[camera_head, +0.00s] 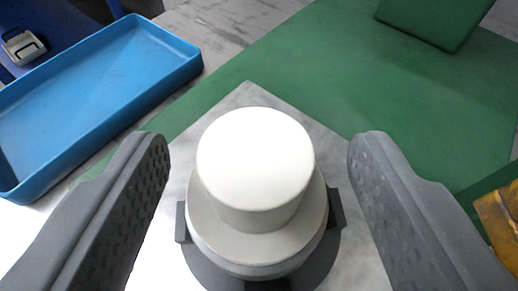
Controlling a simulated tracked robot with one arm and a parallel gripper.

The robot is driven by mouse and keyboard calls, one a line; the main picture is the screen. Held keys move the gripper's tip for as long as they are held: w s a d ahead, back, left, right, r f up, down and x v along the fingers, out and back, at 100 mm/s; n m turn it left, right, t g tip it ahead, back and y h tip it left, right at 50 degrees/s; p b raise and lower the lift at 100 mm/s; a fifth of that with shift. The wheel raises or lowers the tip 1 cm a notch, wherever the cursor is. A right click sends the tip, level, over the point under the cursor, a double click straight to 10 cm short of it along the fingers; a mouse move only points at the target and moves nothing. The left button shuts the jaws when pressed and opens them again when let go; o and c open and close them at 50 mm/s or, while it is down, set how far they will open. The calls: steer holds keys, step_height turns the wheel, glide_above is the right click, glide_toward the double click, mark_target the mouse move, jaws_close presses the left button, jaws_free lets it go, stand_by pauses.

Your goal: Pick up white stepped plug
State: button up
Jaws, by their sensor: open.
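The white stepped plug (256,158) stands upright in the middle of the view, with a narrower round top above a wider round step. It sits on or in a dark grey holder (334,208), whose lower part is partly hidden by the plug. My gripper (260,160) is open, with one dark grey textured finger on each side of the plug. There is a clear gap between each finger and the plug, and nothing is held.
A light grey plate (250,97) lies under the holder. A blue tray (186,73) is at the upper left, with a metal-buckled item (22,46) behind it. A green surface (330,80) with a green block (435,18) spreads behind. A rusty yellow part (500,225) is at the right edge.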

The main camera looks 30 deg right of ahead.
steer(key=c, duration=1.1)
steer(key=shift+r, duration=0.15)
